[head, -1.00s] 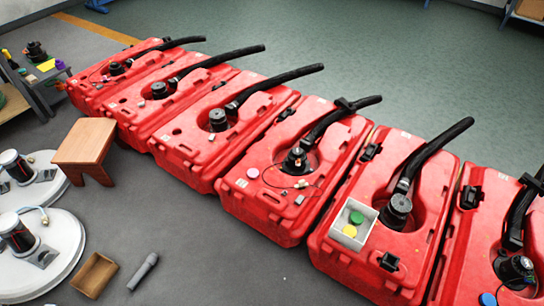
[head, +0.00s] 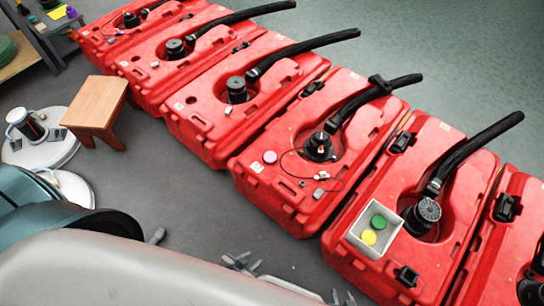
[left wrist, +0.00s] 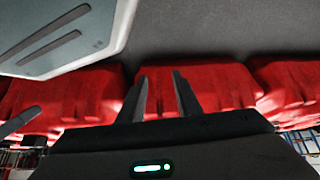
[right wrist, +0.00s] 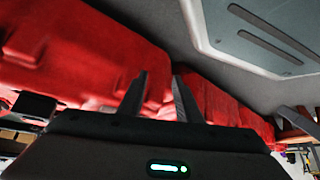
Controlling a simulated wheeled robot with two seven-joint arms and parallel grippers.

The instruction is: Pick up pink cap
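The pink cap (head: 270,157) is a small round disc lying on top of the middle red tank (head: 255,190), at its near left corner. It lies apart from the tank's dark hose fitting. My left gripper (head: 240,262) is low in the head view, in front of the tanks and below the cap in the picture. Its fingers (left wrist: 160,100) stand apart with nothing between them. My right gripper (head: 340,298) shows at the bottom edge, partly cut off. Its fingers (right wrist: 158,98) are also apart and empty. Neither wrist view shows the cap.
Several red tanks with black hoses stand in a row. A tray (head: 357,247) with a green and a yellow cap sits on the tank to the right. A thin wire lies near the pink cap. A wooden stool (head: 98,104) stands at left. Grey floor lies before the tanks.

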